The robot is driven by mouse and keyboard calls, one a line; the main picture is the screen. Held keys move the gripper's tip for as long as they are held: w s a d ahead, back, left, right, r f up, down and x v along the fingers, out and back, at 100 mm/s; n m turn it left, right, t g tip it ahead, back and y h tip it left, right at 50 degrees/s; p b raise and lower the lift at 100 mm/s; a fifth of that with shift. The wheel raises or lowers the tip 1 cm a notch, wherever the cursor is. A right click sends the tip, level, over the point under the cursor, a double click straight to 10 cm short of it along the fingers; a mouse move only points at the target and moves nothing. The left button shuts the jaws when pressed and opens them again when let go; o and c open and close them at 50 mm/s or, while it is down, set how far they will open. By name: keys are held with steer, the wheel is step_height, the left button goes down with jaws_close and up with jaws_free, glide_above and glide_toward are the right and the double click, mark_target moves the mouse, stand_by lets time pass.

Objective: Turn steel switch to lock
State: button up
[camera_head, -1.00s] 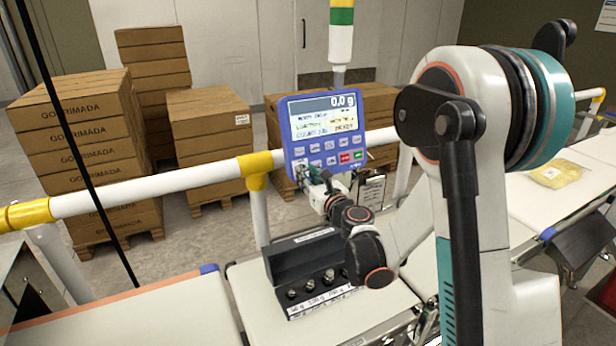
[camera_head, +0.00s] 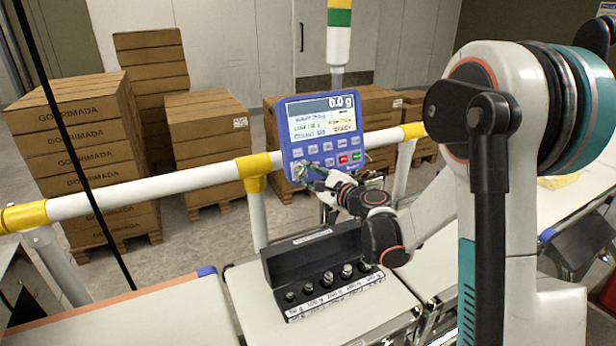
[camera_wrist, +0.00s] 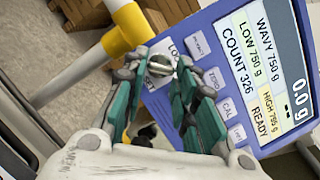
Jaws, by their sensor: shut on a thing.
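In the head view my gripper (camera_head: 303,172) touches the panel's lower left, and the switch is mostly hidden there.
A black box of several steel weights (camera_head: 325,285) stands on the belt below my arm. A white rail with yellow joints (camera_head: 150,190) runs behind the belt. Stacked cartons (camera_head: 90,150) stand on the floor beyond. A striped signal post (camera_head: 339,35) rises behind the panel.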

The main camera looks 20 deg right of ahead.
steer(key=n, duration=0.1)
steer(key=n+g, duration=0.1)
steer(key=n, duration=0.1)
steer(key=n+p, duration=0.1)
steer(key=n, duration=0.1)
steer(key=shift+d+r+y, duration=0.1)
steer(key=shift+r+y, duration=0.15)
steer(key=shift+y, duration=0.05)
steer(key=shift+w+r+n+g+p, duration=0.1)
steer(key=shift+n+g+p, duration=0.45)
steer(key=shift+n, duration=1.45)
steer(key=shift+g, duration=0.25)
steer(key=shift+c, duration=0.2)
steer(key=o, duration=1.1)
steer(key=v, duration=1.2)
